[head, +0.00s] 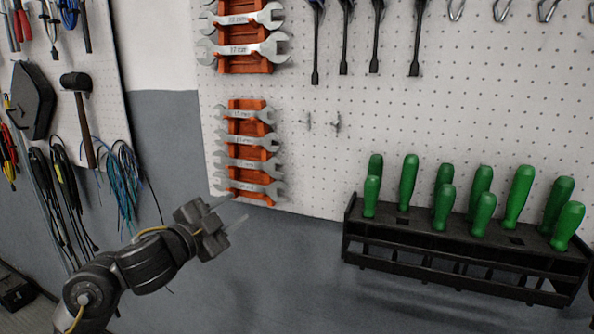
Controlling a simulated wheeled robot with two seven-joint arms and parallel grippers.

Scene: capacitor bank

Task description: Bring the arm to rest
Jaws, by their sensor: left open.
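My left arm comes in from the lower left of the head view. Its gripper (228,212) is open, with two thin pale fingers apart and nothing seen between them. It shows just below the lower orange wrench rack (249,199), in front of the wall; I cannot tell how far from the wall it is. My right gripper is not in view.
A white pegboard (330,170) holds the wrench racks, including an upper one (245,66). A black rack (440,262) with several green-handled tools (408,182) is at the right. A mallet (77,83) and cables (124,180) hang at the left. The grey wall (290,270) below is bare.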

